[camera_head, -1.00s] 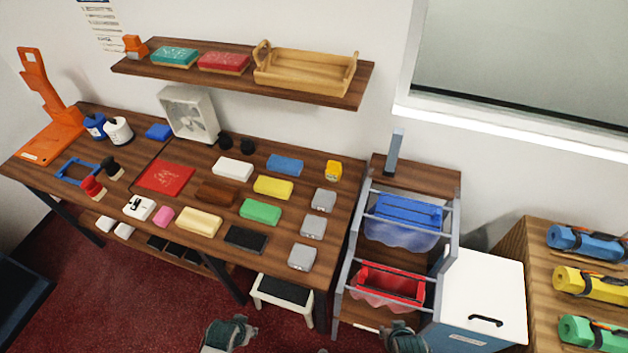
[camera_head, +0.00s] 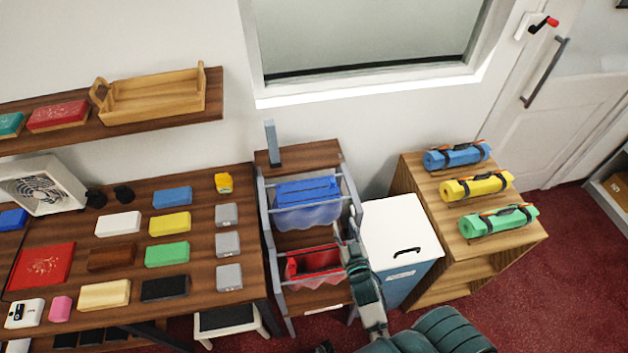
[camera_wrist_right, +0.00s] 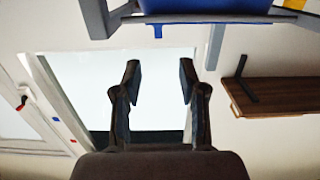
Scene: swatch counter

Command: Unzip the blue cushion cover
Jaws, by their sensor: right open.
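The blue cushion cover appears to be the blue piece (camera_head: 308,190) in the upper part of the grey-framed rack, with a pale translucent blue part below it. Blue also shows at the top edge of the right wrist view (camera_wrist_right: 205,14), with a small blue tab (camera_wrist_right: 157,30) on it; I cannot tell whether the tab is a zip pull. My right gripper (camera_head: 346,236) is open and empty at the rack's right side, right of and below the blue piece in the head view. In the right wrist view nothing lies between its fingers (camera_wrist_right: 158,80). My left gripper is out of view.
A red piece (camera_head: 313,262) sits lower in the rack (camera_head: 268,235). A white-lidded bin (camera_head: 400,225) stands close on the right, beside a cabinet (camera_head: 425,185) with rolled mats. The counter (camera_head: 205,188) with several blocks is at left. A window is behind.

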